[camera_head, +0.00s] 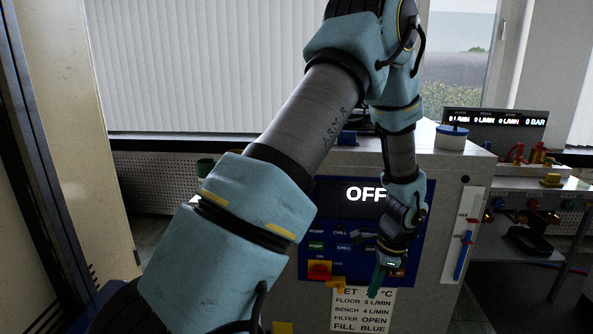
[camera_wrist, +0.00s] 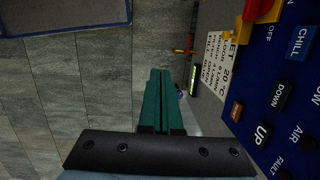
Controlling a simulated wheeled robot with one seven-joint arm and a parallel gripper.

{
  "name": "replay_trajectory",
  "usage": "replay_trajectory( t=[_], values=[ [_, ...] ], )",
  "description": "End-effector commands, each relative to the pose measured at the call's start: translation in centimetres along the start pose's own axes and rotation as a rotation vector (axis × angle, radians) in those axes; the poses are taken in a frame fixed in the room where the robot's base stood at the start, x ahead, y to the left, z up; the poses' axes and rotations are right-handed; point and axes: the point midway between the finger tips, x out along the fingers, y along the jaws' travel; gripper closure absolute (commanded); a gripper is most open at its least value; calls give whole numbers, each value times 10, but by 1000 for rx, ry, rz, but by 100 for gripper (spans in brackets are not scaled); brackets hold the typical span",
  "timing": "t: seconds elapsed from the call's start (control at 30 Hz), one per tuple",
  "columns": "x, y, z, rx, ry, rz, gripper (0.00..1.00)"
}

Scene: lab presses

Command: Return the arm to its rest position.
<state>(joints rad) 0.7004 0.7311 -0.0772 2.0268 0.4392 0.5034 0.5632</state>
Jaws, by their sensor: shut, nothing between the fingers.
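My arm runs from the bottom of the head view up over the machine and then hangs down at the elbow. My gripper (camera_head: 376,284) hangs at its end, pointing down in front of the machine's blue control panel (camera_head: 335,195). In the wrist view my gripper (camera_wrist: 159,75) shows its two green fingers together with nothing between them. The panel (camera_wrist: 285,110) is at the right of the wrist view, apart from the fingers. Part of the panel is hidden behind my arm in the head view.
The panel display reads OFF. A red and yellow switch (camera_head: 319,270) sits low on the panel, with a white label (camera_head: 362,312) below. A bench with meters (camera_head: 497,121) and valves stands at right. Tiled floor (camera_wrist: 95,70) lies left of the fingers. A cabinet edge (camera_head: 65,130) is at far left.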

Motion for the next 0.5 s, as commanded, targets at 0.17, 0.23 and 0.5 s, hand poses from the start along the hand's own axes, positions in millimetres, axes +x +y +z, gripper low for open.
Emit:
replay_trajectory(
  t=[0.17,0.23,0.5],
  values=[
    [-18,-5,33,-157,19,3,100],
    [-26,-6,49,-238,28,6,100],
    [-69,5,138,-701,87,18,100]
  ],
)
